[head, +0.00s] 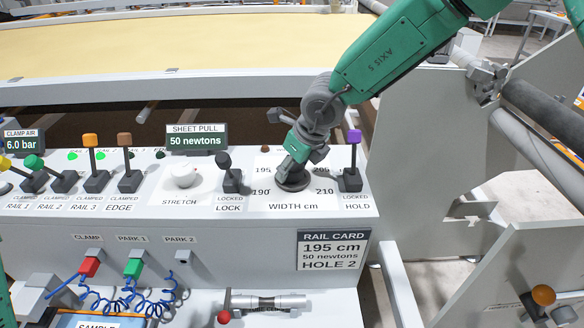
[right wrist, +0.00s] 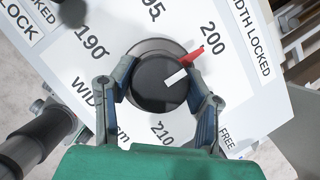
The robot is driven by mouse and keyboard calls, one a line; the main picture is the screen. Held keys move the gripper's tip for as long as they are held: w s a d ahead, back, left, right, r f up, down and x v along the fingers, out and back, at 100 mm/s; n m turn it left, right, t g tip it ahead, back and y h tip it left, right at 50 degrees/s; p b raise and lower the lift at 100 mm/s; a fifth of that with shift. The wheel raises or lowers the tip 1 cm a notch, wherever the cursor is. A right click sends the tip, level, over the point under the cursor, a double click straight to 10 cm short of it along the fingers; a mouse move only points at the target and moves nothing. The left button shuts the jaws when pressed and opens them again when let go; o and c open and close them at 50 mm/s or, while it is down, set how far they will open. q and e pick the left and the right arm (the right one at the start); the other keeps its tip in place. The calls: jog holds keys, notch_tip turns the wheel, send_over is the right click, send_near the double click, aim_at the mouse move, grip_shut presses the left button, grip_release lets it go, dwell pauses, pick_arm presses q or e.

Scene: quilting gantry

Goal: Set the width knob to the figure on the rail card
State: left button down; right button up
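The black width knob (head: 292,178) sits on the white console on a dial marked 190, 195, 200 and 210. My right gripper (head: 297,160) reaches down onto it. In the right wrist view, the fingers of my right gripper (right wrist: 162,82) lie against both sides of the knob (right wrist: 150,90). The knob's white line and red pointer (right wrist: 190,57) point up and right, close to the 200 mark. The rail card (head: 333,249) on the console front reads 195 cm, 50 newtons, HOLE 2. My left gripper is not in view.
A purple-topped lever (head: 353,150), labelled LOCKED HOLD, stands right beside the knob. A black-topped LOCK lever (head: 228,173) and the white STRETCH knob (head: 183,176) stand to its left. The sheet pull display (head: 196,139) reads 50 newtons. Several rail levers stand farther left.

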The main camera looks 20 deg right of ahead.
jog(key=n+p, duration=0.1)
jog(key=p, duration=0.2)
jog(key=n+y+p, duration=0.1)
jog(key=n+p, duration=0.1)
jog(key=p, duration=0.2)
jog(key=n+g+p, duration=0.1)
jog(key=n+p, duration=0.1)
jog(key=p, duration=0.2)
jog(key=shift+d+r, duration=0.1)
jog(key=shift+r, duration=0.15)
jog(key=shift+f+n+y+p, duration=0.1)
jog(key=shift+n+y+p, duration=0.3)
jog(key=shift+p, duration=0.05)
jog(key=shift+f+n+g, duration=0.1)
jog(key=shift+n+g, duration=0.3)
jog(key=shift+f+n+g, duration=0.15)
jog(key=shift+n+g, duration=0.15)
jog(key=shift+n, duration=0.6)
jog(key=shift+n+g+b, duration=0.6)
jog(key=shift+n+b, duration=0.7)
jog(key=shift+n, duration=0.4)
